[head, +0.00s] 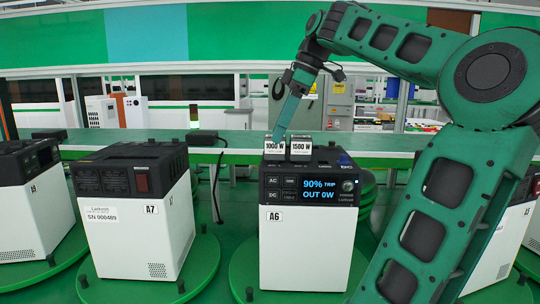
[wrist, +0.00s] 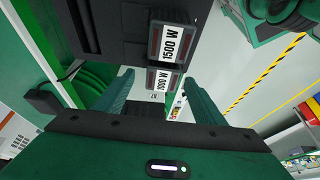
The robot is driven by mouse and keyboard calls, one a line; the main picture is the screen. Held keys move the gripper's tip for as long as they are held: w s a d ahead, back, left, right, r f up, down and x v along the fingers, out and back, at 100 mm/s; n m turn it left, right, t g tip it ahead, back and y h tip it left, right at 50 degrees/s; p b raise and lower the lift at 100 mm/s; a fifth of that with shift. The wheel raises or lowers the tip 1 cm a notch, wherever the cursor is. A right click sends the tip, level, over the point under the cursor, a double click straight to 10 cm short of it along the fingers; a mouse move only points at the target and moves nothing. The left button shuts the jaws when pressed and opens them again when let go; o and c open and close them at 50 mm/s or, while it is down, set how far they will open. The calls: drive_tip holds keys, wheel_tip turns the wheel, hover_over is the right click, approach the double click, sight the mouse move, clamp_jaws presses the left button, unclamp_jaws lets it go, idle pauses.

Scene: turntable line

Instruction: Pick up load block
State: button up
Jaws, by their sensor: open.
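Two load blocks with white labels stand side by side on top of power unit A6 (head: 305,240): a 1000 W block (head: 275,147) at left and a 1500 W block (head: 301,149) at right. My gripper (head: 281,133) comes down from above over the 1000 W block. In the wrist view my open gripper (wrist: 160,90) has one green finger on each side of the 1000 W block (wrist: 163,79), with nothing clamped. The 1500 W block (wrist: 175,44) lies farther up that view, above the finger gap. Whether the fingertips touch the 1000 W block is not clear.
Unit A7 (head: 150,225) stands left of A6, with another unit (head: 30,200) farther left. The units stand on green round platforms (head: 240,275). A green rail (head: 230,140) runs behind them. My arm covers much of the right side.

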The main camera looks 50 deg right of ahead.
drive_tip(key=shift+x, duration=1.9)
drive_tip(key=c, duration=1.6)
drive_tip(key=shift+o, duration=0.2)
drive_tip(key=shift+r, duration=0.1)
drive_tip(key=shift+r, duration=0.6)
wheel_tip(320, 180, up, 3)
drive_tip(key=shift+a, duration=0.1)
drive_tip(key=s+a+r, duration=0.6)
drive_tip(key=a, duration=0.4)
drive_tip(key=shift+s+r, duration=0.15)
drive_tip(key=shift+r, duration=0.2)
drive_tip(key=shift+d, duration=0.1)
